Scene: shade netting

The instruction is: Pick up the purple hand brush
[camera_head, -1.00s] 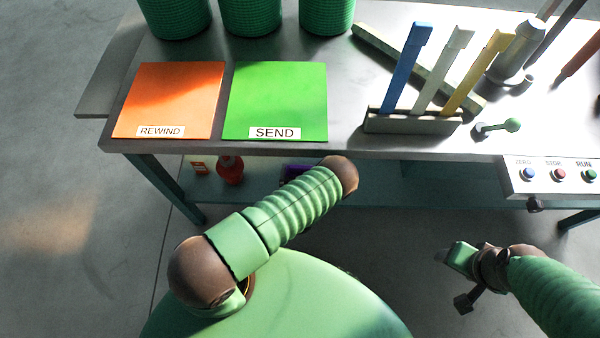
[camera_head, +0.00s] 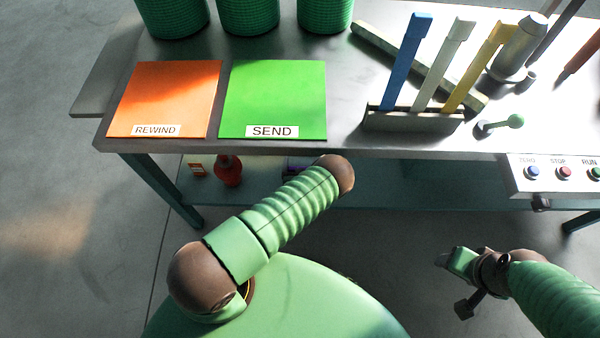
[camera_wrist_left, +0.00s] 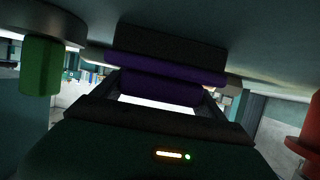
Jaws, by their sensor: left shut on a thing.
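The purple hand brush (camera_wrist_left: 165,72) is in the left wrist view, with a purple body and a dark strip along its upper edge in the picture. My left gripper (camera_wrist_left: 155,90) is shut on it, its dark fingers at either side. Whether the brush touches the shelf I cannot tell. In the head view a small dark purple part of the brush (camera_head: 292,167) shows below the table edge. My left arm reaches there, and its gripper is hidden. My right gripper (camera_head: 455,280) hangs away from the table at lower right; its jaw state is unclear.
A red object (camera_head: 228,170) and a small orange-and-white box (camera_head: 196,168) stand on the lower shelf (camera_head: 400,185). Orange (camera_head: 165,95) and green (camera_head: 275,95) panels, a tool rack (camera_head: 412,121) and a button box (camera_head: 560,178) are above.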

